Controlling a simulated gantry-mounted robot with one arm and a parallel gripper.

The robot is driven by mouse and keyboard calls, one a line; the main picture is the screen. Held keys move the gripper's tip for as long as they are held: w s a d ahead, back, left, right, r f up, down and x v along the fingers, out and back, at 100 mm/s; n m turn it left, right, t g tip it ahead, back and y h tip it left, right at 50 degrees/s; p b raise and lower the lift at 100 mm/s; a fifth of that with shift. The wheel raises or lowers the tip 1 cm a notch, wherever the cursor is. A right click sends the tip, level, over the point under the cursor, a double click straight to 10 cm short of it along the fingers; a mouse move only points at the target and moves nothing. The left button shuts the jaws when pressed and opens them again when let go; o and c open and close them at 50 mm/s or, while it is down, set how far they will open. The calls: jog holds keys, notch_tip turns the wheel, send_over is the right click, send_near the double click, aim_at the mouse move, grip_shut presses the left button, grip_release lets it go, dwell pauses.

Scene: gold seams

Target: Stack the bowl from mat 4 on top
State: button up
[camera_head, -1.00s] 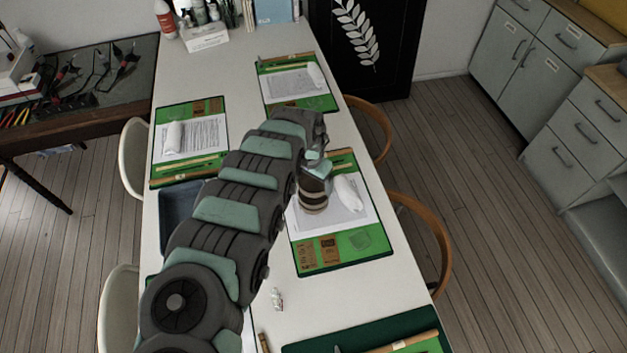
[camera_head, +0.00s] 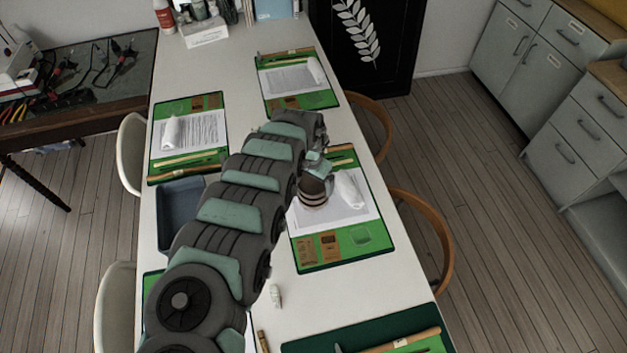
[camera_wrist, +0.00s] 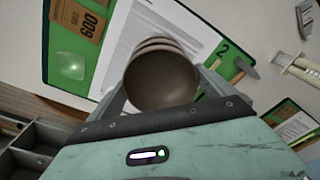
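Brown bowls stand nested in a stack (camera_head: 314,192) on the white paper of the right-hand green mat (camera_head: 345,258). In the wrist view I look into the open top bowl (camera_wrist: 161,80), with several rims showing behind it. This mat bears the number 2 (camera_wrist: 222,47). My gripper (camera_head: 315,168) is at the stack, with a finger on either side of the top bowl in the wrist view. The fingertips are hidden by the bowl, so I cannot tell whether they touch it. No bowl shows on the other visible mats. My arm hides part of the table.
A white roll (camera_head: 349,190) lies close right of the stack. A grey-blue tray (camera_head: 179,215) stands left of my arm. Other mats lie at the far left (camera_head: 215,101), far right (camera_head: 329,98) and front (camera_head: 310,345). A small pale tube (camera_head: 276,296) lies on the table.

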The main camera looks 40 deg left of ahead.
jog(key=shift+o, duration=0.4)
notch_tip(320, 180, up, 11)
jog(key=s+p, duration=0.1)
jog(key=shift+s+f+p, duration=0.15)
jog(key=shift+p, duration=0.2)
jog(key=shift+d, duration=0.1)
dwell(0.6)
